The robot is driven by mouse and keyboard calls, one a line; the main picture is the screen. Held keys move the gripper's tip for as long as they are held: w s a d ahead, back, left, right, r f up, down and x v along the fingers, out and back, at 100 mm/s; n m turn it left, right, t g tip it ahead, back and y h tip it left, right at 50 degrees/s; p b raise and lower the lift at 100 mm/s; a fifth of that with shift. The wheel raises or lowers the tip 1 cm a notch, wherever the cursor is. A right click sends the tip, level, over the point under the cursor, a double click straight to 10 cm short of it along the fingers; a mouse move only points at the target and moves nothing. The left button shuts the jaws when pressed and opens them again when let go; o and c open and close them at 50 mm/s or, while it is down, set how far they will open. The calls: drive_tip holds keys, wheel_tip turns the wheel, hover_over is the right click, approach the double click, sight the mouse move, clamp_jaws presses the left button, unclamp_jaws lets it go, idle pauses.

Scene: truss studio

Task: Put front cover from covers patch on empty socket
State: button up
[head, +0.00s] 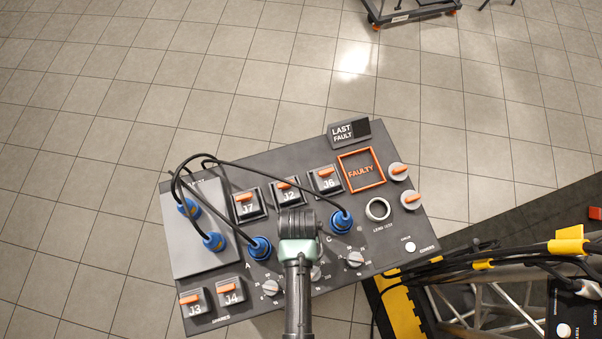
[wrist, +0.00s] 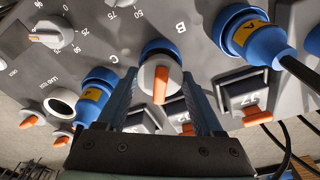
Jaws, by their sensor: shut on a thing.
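My gripper (head: 297,235) is over the middle of the grey panel (head: 290,160), between two blue plugs. In the wrist view my gripper (wrist: 160,100) is shut on a white round cover (wrist: 152,78) with an orange handle. The cover is in line with a blue socket (wrist: 160,48) by the letter B. Part of the socket's blue rim shows behind the cover; I cannot tell whether the cover is seated. In the head view my gripper hides both cover and socket.
Blue plugs with black cables stand at A (head: 260,248) and C (head: 341,222), close on either side. Orange-handled switches J7, J2 and J6 (head: 325,180) line the panel's upper part. Two round orange-handled pieces (head: 397,171) are at its right edge. Yellow-marked cables (head: 484,264) run at right.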

drive_tip(key=shift+f+b, duration=0.4)
drive_tip(key=shift+f, duration=0.1)
drive_tip(key=o, duration=1.3)
drive_tip(key=shift+o, duration=0.2)
drive_tip(key=shift+r, duration=0.1)
wheel_tip(320, 180, up, 9)
drive_tip(key=p, duration=0.9)
